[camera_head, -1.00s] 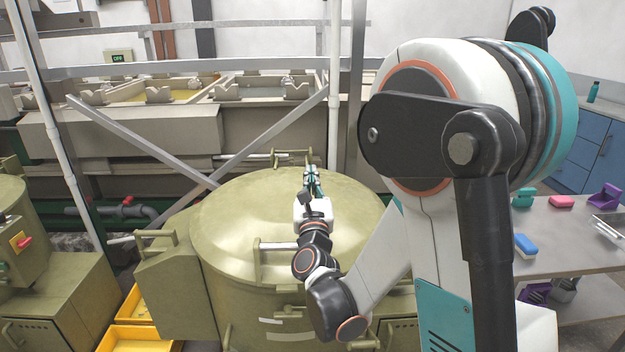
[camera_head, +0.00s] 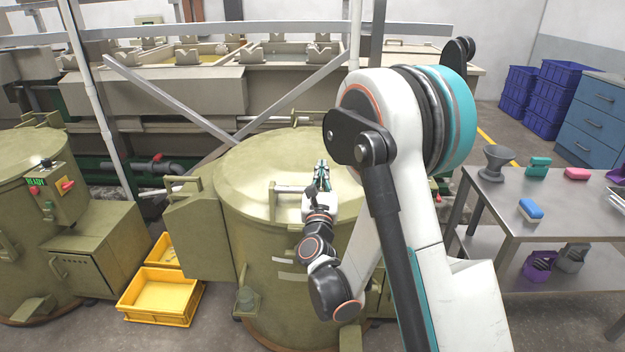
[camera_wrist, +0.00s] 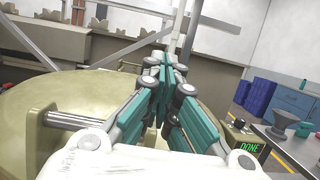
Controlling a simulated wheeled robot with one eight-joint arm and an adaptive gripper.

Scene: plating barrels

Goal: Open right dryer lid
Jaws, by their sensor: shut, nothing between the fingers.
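The right dryer is the olive-green drum (camera_head: 265,245) in the middle of the head view. Its round lid (camera_head: 255,160) lies shut on top. A bar handle (camera_head: 290,189) is at the lid's front, and it shows at the left of the wrist view (camera_wrist: 72,119). My gripper (camera_head: 321,165) is above the right part of the lid, right of the handle and apart from it. In the wrist view its teal fingers (camera_wrist: 166,62) are together with nothing between them. My arm hides the drum's right side.
A display reading DONE (camera_wrist: 246,149) is at the right in the wrist view. Another dryer with a control box (camera_head: 50,195) stands left. Yellow bins (camera_head: 160,297) lie on the floor between. A metal table (camera_head: 545,225) stands right. A diagonal rail (camera_head: 165,95) crosses behind the lid.

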